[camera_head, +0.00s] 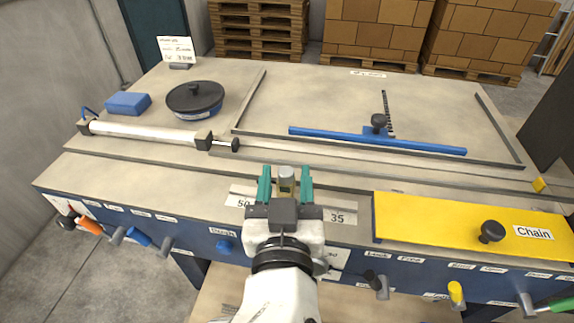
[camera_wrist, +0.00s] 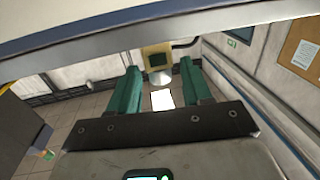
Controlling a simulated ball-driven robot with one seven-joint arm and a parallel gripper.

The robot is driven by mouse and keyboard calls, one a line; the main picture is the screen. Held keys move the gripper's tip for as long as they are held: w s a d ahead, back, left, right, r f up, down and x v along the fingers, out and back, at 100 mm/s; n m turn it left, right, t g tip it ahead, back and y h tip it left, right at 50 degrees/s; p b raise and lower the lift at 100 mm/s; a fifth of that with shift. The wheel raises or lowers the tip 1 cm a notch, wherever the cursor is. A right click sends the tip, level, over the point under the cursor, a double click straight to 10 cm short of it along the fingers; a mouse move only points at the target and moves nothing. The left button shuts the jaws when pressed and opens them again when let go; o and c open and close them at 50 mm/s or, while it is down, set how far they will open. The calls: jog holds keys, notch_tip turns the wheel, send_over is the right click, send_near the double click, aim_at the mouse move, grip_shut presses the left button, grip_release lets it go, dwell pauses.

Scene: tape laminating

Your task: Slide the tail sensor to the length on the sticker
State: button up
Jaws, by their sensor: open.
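My gripper (camera_head: 286,173) is open, with two teal fingers pointing at the bench's front ledge. A small yellowish block with a grey round knob, probably the tail sensor (camera_head: 286,184), sits between the fingers. In the wrist view this block (camera_wrist: 157,56) shows between the fingertips, its knob towards me; I cannot tell whether a finger touches it. A pale scale strip with the printed numbers 50 and 35 (camera_head: 337,217) lies on the ledge, partly hidden by my gripper. A white card (camera_head: 176,49) at the back left has writing too small to read.
A yellow cover (camera_head: 460,222) marked Chain, with a black knob, lies right of my gripper. A white roller (camera_head: 145,134), a black round lid (camera_head: 194,97) and a blue block (camera_head: 128,103) are at the left. A blue bar (camera_head: 375,140) lies behind. Several handles line the front.

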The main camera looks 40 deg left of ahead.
jog(key=shift+x, duration=0.9)
jog(key=shift+s, duration=0.1)
grip_shut()
